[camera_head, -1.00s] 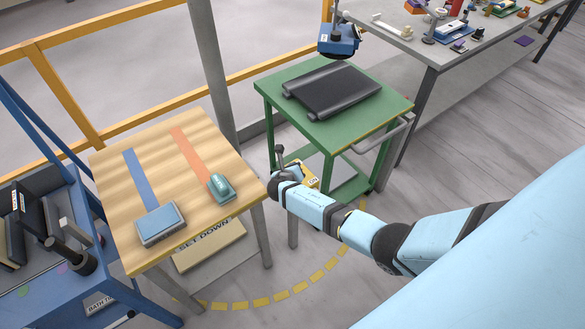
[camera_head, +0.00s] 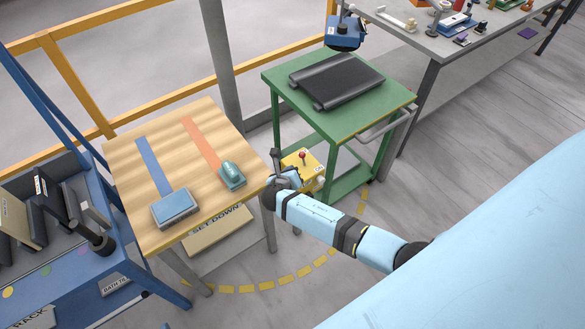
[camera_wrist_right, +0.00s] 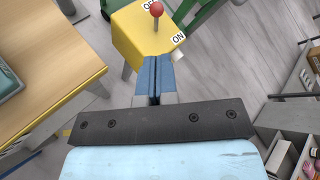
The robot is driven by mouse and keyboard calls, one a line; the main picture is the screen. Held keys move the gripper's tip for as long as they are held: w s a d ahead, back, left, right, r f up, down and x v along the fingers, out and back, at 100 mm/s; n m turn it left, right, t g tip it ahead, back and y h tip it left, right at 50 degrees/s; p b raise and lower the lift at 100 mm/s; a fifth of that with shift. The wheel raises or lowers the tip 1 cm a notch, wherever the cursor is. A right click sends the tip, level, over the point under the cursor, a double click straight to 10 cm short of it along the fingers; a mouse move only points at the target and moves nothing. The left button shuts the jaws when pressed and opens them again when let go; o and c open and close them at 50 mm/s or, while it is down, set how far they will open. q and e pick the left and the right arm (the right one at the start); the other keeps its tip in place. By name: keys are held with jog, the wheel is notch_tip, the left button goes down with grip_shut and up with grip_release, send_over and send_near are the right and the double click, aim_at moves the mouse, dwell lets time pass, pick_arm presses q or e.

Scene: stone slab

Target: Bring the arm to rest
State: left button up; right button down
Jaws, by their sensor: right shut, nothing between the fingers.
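My right arm reaches in from the lower right in the head view. Its gripper (camera_head: 278,162) is beside the wooden table's right edge, near a yellow switch box (camera_head: 300,166). In the right wrist view the two blue fingers (camera_wrist_right: 155,78) are together with nothing between them. Just beyond them is the yellow box (camera_wrist_right: 138,38) with a red-knobbed lever and ON and OFF labels. I cannot tell whether the fingertips touch the box. My left gripper is not in view.
The wooden table (camera_head: 205,128) holds a blue-grey block (camera_head: 174,208) and a teal tool (camera_head: 232,174). A blue rack cart (camera_head: 65,275) stands at left. A grey bench (camera_head: 420,45) is behind.

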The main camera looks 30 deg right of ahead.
dwell(0.5)
jog(key=s+a+f+m+y, duration=0.2)
jog(key=s+a+m+y, duration=0.15)
jog(key=s+m, duration=0.3)
jog(key=s+a+f+m+y, duration=0.2)
jog(key=s+a+m+y, duration=0.15)
jog(key=s+m, duration=0.35)
jog(key=s+a+r+m+t+y, duration=0.2)
jog(key=s+r+m+y, duration=0.3)
jog(key=s+r+m, duration=0.5)
jog(key=s+a+m, duration=0.1)
jog(key=s+m, duration=0.1)
jog(key=m, duration=0.4)
jog(key=shift+s+a+r+t, duration=0.15)
jog(key=shift+a+r+t, duration=0.05)
jog(key=shift+r+t, duration=0.2)
